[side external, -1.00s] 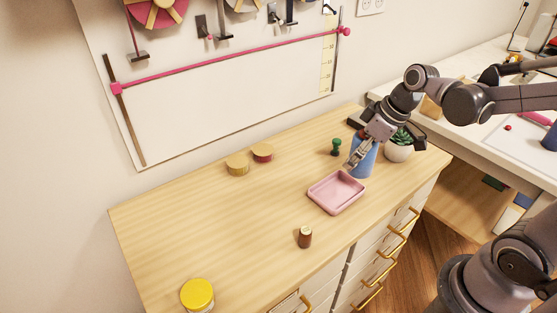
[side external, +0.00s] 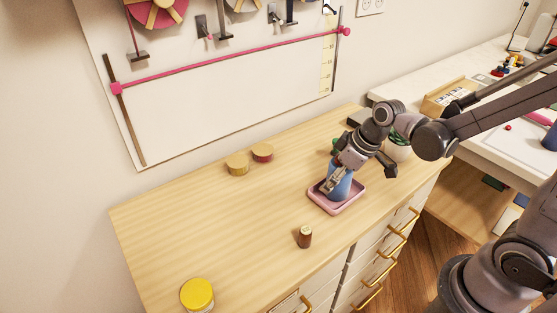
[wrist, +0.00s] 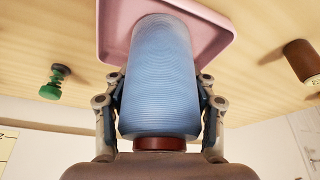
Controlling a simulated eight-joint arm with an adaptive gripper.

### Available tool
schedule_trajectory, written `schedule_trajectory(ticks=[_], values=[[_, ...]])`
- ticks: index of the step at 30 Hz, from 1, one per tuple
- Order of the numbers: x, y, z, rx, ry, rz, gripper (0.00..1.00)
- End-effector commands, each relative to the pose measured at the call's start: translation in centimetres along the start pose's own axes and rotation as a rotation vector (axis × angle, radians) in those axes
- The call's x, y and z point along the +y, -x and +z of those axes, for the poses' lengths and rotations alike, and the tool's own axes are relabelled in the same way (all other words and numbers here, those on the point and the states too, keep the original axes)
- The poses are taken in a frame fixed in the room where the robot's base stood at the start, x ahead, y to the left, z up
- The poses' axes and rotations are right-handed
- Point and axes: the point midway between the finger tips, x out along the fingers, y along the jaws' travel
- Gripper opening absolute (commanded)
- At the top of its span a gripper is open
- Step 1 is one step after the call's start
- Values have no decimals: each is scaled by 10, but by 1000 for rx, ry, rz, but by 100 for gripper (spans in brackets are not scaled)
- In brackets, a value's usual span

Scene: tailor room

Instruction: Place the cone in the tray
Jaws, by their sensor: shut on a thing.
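The cone (side external: 341,186) is a blue thread cone with a dark red end, and it appears large in the wrist view (wrist: 158,80). My gripper (side external: 334,180) is shut on it, with one finger on each side in the wrist view. The pink tray (side external: 351,207) lies on the wooden table, and its rim also shows in the wrist view (wrist: 220,30). The cone is over the tray, roughly upright in the side view. I cannot tell whether its lower end touches the tray floor.
A small brown spool (side external: 305,237) stands in front of the tray. A green spool (wrist: 56,82) is beyond it, and a potted plant (side external: 398,150) is to the right. The table's left half is mostly clear.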

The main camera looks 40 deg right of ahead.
Motion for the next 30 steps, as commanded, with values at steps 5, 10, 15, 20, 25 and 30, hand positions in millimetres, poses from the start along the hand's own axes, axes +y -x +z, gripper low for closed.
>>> schedule_trajectory(ticks=[5,10,15,20,25,30], values=[[0,0,0,0,0,0,19],[0,-2,1,0,0,0,70],[0,-2,1,0,0,0,80],[0,-2,1,0,0,0,80],[0,2,0,0,0,0,80],[0,17,0,0,-1,0,80]])
